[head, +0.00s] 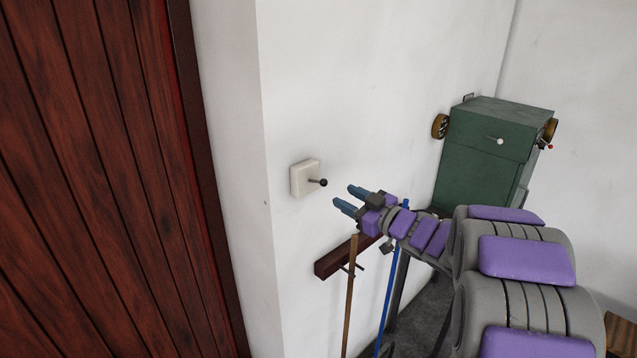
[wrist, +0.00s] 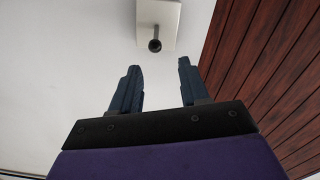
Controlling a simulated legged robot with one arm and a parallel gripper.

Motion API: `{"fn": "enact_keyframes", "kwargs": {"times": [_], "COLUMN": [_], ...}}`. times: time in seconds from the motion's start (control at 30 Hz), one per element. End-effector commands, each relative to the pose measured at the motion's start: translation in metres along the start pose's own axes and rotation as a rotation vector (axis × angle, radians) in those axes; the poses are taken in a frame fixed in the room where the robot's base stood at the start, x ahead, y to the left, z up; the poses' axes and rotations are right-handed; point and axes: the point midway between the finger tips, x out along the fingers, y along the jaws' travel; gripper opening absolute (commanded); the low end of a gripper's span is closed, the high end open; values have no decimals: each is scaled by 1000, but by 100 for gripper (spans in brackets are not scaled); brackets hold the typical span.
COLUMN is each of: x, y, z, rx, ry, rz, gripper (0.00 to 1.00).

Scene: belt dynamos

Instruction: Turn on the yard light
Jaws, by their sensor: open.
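A cream square switch plate (head: 302,178) with a dark, ball-tipped lever (head: 319,182) sticking out is mounted on the white wall, right of the wall's corner. My gripper (head: 345,198) is open and empty, just right of and slightly below the lever, apart from it. In the wrist view the plate (wrist: 172,15) and lever (wrist: 155,42) show at the top, beyond the two blue fingertips (wrist: 160,66). The lever lies ahead of the gap between the fingers, with nothing between them. No lamp is in view.
A dark red plank door (head: 100,180) fills the left. Below my gripper a dark wooden rack (head: 335,258) on the wall holds a brown pole (head: 350,300) and a blue pole (head: 391,290). A green machine cabinet (head: 483,155) stands at the back right.

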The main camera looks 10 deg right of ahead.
Motion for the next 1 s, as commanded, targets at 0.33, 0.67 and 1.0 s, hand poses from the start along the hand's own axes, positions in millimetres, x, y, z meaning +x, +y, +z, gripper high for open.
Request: {"fn": "enact_keyframes", "kwargs": {"times": [0.33, 0.67, 1.0], "x": [70, 105, 104], "y": [-3, -4, 2], "z": [-2, -2, 0], "rx": [-1, -1, 0], "ry": [2, -1, 1], "rz": [-4, -1, 2], "gripper": [45, 45, 44]}}
